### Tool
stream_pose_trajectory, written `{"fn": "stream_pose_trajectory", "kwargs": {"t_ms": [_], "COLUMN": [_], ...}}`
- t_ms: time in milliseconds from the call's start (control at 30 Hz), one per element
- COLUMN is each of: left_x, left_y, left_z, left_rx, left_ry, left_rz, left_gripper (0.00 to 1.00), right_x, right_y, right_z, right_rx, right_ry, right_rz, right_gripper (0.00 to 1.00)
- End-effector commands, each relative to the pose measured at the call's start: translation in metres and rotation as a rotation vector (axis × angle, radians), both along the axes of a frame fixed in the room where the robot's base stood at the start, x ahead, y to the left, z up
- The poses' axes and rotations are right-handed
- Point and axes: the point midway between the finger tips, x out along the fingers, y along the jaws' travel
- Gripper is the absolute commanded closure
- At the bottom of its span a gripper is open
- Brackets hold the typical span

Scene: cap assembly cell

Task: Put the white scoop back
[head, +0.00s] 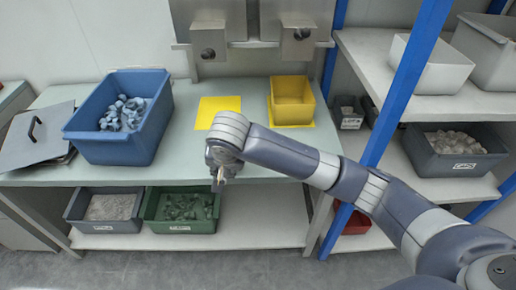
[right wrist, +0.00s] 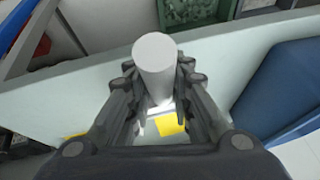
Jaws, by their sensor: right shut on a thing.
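My right gripper (head: 217,180) is over the front edge of the worktable (head: 180,172), pointing down. In the right wrist view, my right gripper (right wrist: 161,108) is shut on the white scoop (right wrist: 154,58), which shows as a plain white cylinder between the fingers. In the head view only a small pale bit shows at the fingertips, and the rest of the scoop is hidden. My left gripper is not in view.
A blue bin (head: 112,150) of grey-blue parts is on the table, left of a bare yellow mat (head: 217,106) and a yellow bin (head: 293,115). Grey (head: 85,226) and green (head: 178,227) bins sit on the lower shelf. A blue post (head: 384,130) stands right.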

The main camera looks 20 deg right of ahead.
Motion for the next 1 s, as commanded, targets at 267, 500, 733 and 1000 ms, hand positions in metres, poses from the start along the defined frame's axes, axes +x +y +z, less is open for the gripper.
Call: {"fn": "stream_pose_trajectory", "kwargs": {"t_ms": [267, 500, 733, 1000], "left_x": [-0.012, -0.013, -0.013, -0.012], "left_y": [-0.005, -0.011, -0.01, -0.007], "left_z": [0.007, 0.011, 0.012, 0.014], "left_rx": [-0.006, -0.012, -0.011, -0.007], "left_ry": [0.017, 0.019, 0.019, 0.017], "left_rz": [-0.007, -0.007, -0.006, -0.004], "left_gripper": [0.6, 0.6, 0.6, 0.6], "right_x": [0.041, 0.069, 0.076, 0.075], "right_y": [-0.067, -0.111, -0.122, -0.121], "right_z": [-0.004, -0.009, -0.018, -0.046], "right_rx": [-0.003, 0.0, -0.001, 0.0], "right_ry": [-0.002, 0.0, 0.002, 0.0], "right_rz": [-0.008, -0.002, 0.001, 0.001], "right_gripper": [1.0, 1.0, 1.0, 1.0]}}
